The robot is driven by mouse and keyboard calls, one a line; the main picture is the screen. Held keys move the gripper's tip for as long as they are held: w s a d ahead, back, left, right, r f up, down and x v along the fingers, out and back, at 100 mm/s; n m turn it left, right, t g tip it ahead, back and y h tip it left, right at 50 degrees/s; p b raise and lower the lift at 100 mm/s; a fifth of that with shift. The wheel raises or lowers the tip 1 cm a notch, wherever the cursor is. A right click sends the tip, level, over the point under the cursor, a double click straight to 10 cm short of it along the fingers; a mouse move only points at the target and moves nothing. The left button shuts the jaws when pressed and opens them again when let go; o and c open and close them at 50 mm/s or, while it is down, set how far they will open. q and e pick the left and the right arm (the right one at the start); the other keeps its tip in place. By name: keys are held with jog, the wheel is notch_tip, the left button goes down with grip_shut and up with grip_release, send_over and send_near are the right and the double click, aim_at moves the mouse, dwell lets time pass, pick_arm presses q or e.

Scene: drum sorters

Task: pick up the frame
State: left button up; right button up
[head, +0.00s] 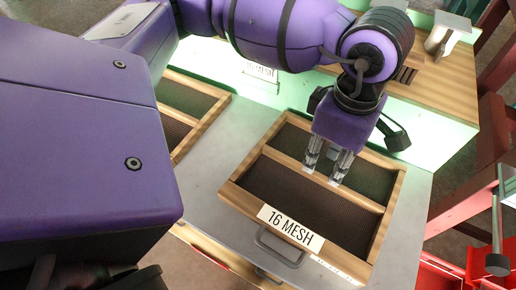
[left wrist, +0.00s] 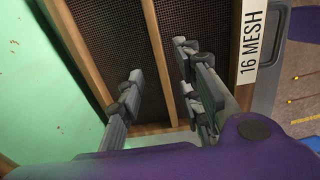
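The wooden frame (head: 230,192) labelled "16 MESH" holds dark mesh and has a wooden crossbar. It lies on a grey surface, with a grey handle (head: 280,248) at its label side. My left gripper (head: 323,174) points down over the frame at the crossbar. In the left wrist view, the fingers of my left gripper (left wrist: 158,68) are apart, one on each side of the crossbar (left wrist: 154,45), with visible gaps. Whether the fingertips touch the mesh cannot be told. My right gripper is not in view.
Another wooden mesh frame (head: 207,121) lies to the left, partly hidden by my arm. A pale green wall (head: 432,138) with a wooden top stands behind the 16 MESH frame. Red structures (head: 440,272) stand at the right. Bare grey surface (head: 222,150) separates the two frames.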

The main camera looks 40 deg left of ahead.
aim_at(321, 176)
pick_arm(q)
notch_tip(321, 176, down, 6)
jog(key=shift+a, duration=0.1)
grip_shut()
jog(key=shift+r, duration=0.1)
dwell(0.4)
